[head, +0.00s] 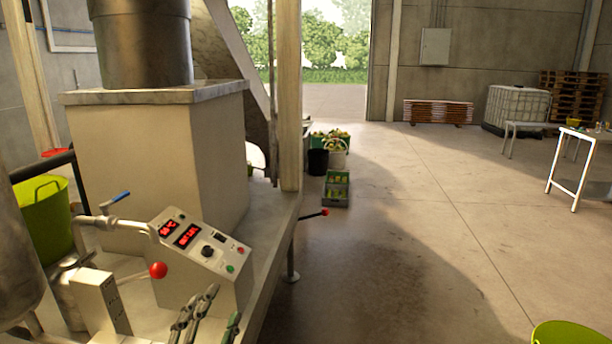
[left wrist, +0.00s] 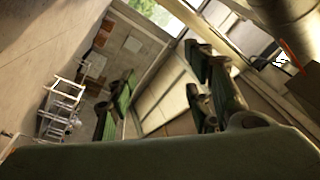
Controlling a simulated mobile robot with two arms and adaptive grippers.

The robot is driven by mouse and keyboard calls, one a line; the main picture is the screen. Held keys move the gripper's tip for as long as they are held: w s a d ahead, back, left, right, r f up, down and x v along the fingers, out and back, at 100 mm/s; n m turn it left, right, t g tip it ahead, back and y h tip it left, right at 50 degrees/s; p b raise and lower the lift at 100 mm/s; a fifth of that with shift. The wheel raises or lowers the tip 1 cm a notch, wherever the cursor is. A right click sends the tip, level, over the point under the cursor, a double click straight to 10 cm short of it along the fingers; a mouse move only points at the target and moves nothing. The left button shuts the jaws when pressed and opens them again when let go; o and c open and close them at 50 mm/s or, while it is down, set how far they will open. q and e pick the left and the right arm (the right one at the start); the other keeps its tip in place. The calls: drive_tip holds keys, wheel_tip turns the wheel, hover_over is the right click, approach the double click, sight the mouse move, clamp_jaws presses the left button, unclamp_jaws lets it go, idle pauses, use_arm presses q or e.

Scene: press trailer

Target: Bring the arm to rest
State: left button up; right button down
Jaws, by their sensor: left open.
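My left gripper (head: 212,312) shows at the bottom of the head view, in front of the lower part of a grey control box (head: 194,250). Its fingers are apart and nothing shows between them. In the left wrist view the green-padded fingers of this gripper (left wrist: 162,85) are spread, with only the distant hall behind them. Most of the left arm is outside the head view. My right gripper is in neither view.
The control box has red displays and buttons. Beside it are a red-knobbed lever (head: 158,270) and a blue-handled valve (head: 116,198). A lime tub (head: 45,215) stands at left. Crates (head: 336,190) stand on the floor beyond. The floor at right is mostly clear, with a white table (head: 565,185) farther off.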

use_arm(q)
drive_tip(key=s+a+f+n+g+y, duration=0.2)
drive_tip(key=s+a+f+n+g, duration=0.15)
drive_tip(key=f, duration=0.55)
drive_tip(key=s+a+f+n+g+y, duration=0.25)
drive_tip(key=s+f+g, duration=0.2)
drive_tip(key=f, duration=0.35)
drive_tip(key=s+f+n+g+h, duration=0.1)
drive_tip(key=s+f+n+g, duration=0.1)
drive_tip(key=s+f+g, duration=0.45)
drive_tip(key=s+f+n+g+h, duration=0.1)
drive_tip(key=s+f, duration=0.3)
drive_tip(key=s, duration=0.6)
drive_tip(key=s+d+f+g, duration=0.1)
drive_tip(key=s+f, duration=0.1)
drive_tip(key=f, duration=1.3)
drive_tip(key=s+f+g, duration=0.1)
drive_tip(key=s+f, duration=0.1)
drive_tip(key=f, duration=1.2)
drive_tip(key=s+a+f, duration=0.3)
drive_tip(key=s+f, duration=1.1)
drive_tip(key=s, duration=0.1)
drive_tip(key=shift+s+g, duration=0.25)
drive_tip(key=shift+g, duration=0.2)
